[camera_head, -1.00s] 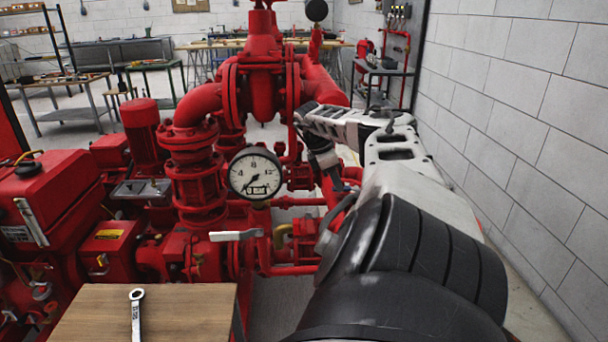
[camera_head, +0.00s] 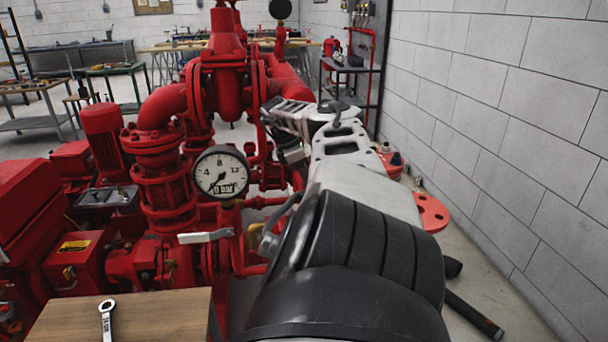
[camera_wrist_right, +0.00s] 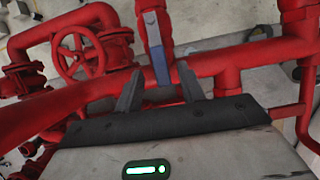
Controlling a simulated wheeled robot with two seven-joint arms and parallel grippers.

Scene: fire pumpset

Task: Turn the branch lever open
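A flat blue-grey lever (camera_wrist_right: 158,55) stands along a red vertical pipe in the right wrist view. My right gripper (camera_wrist_right: 161,82) is open, with one finger on each side of the lever's lower end. I cannot tell whether either finger touches it. In the head view my right arm reaches forward to the red pipework, and its fingertips cannot be made out. A white-handled lever (camera_head: 205,236) lies level in front of the pump, below a round gauge (camera_head: 221,172). I cannot tell which lever is the branch lever. My left gripper is not in view.
A red handwheel (camera_wrist_right: 78,52) and thick red pipes crowd the right wrist view. A wooden tabletop (camera_head: 160,318) with a wrench (camera_head: 106,320) is at the lower left. A block wall (camera_head: 500,90) bounds the right side. Red flanged parts (camera_head: 430,212) stand beside my arm.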

